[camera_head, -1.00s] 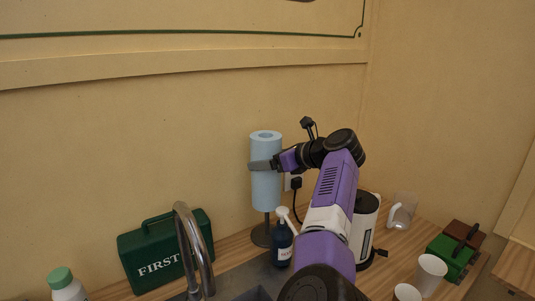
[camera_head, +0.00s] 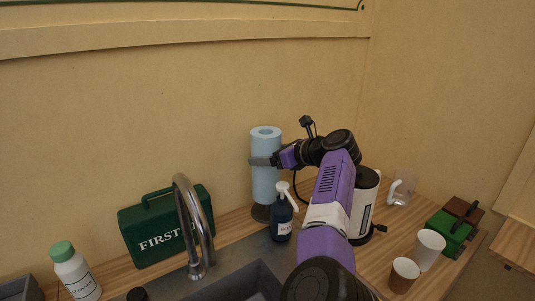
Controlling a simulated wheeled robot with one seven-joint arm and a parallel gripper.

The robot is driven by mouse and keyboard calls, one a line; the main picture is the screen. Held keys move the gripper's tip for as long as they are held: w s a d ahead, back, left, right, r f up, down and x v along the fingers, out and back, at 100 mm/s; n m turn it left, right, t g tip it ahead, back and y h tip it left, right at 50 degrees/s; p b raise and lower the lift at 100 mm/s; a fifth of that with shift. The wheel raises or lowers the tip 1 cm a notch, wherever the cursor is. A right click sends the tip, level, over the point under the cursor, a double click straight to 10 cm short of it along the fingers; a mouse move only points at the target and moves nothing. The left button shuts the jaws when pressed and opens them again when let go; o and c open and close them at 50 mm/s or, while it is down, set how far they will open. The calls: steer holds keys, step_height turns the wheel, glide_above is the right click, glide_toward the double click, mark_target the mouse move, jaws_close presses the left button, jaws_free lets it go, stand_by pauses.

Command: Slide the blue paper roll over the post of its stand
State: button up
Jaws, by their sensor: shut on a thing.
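The blue paper roll (camera_head: 266,186) stands upright in the head view, around the post of its stand. The roll hides the post, and no post shows above its top. The dark round base of the stand (camera_head: 261,213) shows right under the roll's lower end. I cannot tell whether the roll touches the base. My gripper (camera_head: 263,160) is shut on the roll's upper half, reaching in from the right.
A blue pump bottle (camera_head: 281,222) stands close to the right of the stand. A green first aid box (camera_head: 153,236) and a tap (camera_head: 206,232) are to the left. A white kettle (camera_head: 364,205), a glass jug (camera_head: 403,188) and paper cups (camera_head: 429,249) are to the right.

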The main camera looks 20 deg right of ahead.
steer(key=o, duration=1.6)
steer(key=shift+b+v, duration=0.5)
steer(key=shift+v, duration=3.4)
steer(key=shift+f, duration=0.1)
